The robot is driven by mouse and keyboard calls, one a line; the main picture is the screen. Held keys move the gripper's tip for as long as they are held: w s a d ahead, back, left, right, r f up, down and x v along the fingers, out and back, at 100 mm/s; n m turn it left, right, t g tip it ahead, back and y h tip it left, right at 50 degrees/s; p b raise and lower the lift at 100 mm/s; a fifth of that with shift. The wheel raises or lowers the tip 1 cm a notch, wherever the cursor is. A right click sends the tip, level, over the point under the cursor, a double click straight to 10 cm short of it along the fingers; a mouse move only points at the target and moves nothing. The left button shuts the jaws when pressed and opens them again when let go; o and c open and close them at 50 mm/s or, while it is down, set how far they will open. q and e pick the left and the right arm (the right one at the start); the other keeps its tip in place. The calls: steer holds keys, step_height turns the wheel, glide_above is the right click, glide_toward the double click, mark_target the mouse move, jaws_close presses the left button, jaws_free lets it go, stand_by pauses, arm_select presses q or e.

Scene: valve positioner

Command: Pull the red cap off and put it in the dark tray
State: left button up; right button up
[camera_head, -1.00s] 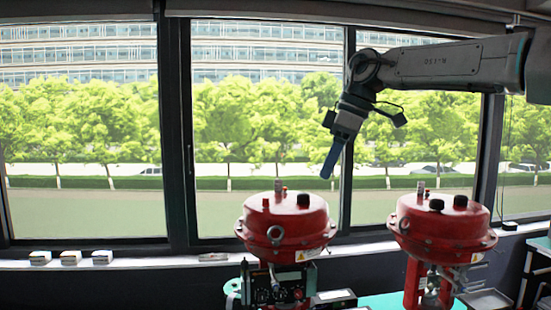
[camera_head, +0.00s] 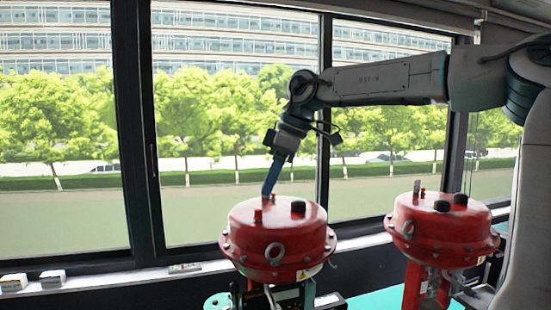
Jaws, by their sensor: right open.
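A small red cap (camera_head: 258,214) stands on top of the left red valve actuator (camera_head: 275,238), left of a black knob (camera_head: 298,207). My right gripper (camera_head: 268,192), with blue fingers, points down just above and beside the red cap; its jaws are open. From this angle I cannot tell whether the fingers touch the cap or only overlap it. My left gripper is not in view.
A second red actuator (camera_head: 440,226) stands to the right, with its own black knobs and small red fitting. A teal surface (camera_head: 385,300) shows between the valves.

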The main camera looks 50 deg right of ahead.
mark_target(257, 209)
steer(key=x, duration=0.2)
steer(key=p+x, duration=0.1)
steer(key=x, duration=0.2)
steer(key=shift+w+f, duration=0.2)
steer(key=shift+w, duration=0.3)
steer(key=shift+s+a+f, duration=0.1)
steer(key=shift+s+f, duration=0.05)
steer(key=shift+f, duration=0.15)
steer(key=shift+c, duration=0.2)
steer(key=c, duration=0.8)
jaws_close()
